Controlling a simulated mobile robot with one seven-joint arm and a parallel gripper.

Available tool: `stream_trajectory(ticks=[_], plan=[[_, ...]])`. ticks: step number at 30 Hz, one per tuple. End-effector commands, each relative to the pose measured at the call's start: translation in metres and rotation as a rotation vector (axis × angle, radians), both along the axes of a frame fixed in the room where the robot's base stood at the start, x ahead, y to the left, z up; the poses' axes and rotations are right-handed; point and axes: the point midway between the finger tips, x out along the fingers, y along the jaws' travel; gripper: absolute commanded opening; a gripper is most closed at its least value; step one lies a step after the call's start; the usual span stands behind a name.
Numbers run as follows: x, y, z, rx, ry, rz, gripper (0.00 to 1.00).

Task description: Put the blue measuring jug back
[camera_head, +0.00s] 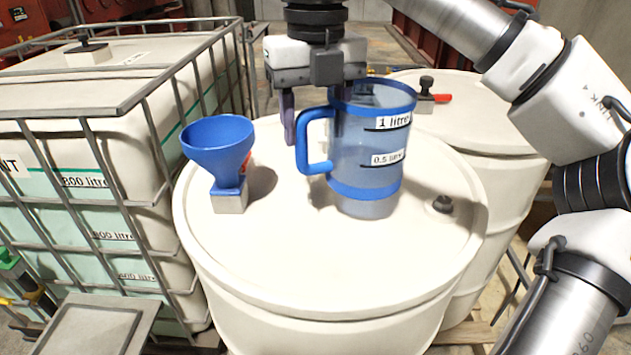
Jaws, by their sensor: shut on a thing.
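The blue measuring jug (378,150) is upright over the lid of the front white drum (270,270). It is clear with blue bands, a blue handle on its left, and labels "1 litre" and "0.5 litre". My gripper (314,112) points down at the jug's handle side and is shut on the jug. One finger shows left of the handle; the other is largely hidden by the rim and handle. Whether the jug's base touches the lid or hangs just above it, I cannot tell.
A blue funnel (217,150) on a small grey block stands left on the same lid. A caged tank (95,180) is on the left, another drum (475,125) behind right. The front of the lid is clear.

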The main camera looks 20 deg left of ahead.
Motion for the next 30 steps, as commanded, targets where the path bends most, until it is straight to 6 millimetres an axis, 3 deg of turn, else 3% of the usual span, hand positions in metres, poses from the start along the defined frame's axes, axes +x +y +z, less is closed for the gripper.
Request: stream_trajectory(ticks=[3, 10, 17, 28, 29, 30], plan=[[0.0, 0.0, -0.022, 0.001, 0.001, 0.001, 0.04], [0.0, 0.0, -0.038, 0.001, -0.001, 0.0, 0.04], [0.0, 0.0, -0.068, 0.001, 0.0, -0.001, 0.04], [0.0, 0.0, -0.072, 0.001, 0.0, -0.001, 0.04], [0.0, 0.0, -0.072, 0.001, -0.001, -0.002, 0.56], [0.0, 0.0, -0.072, 0.001, -0.001, -0.002, 0.61]])
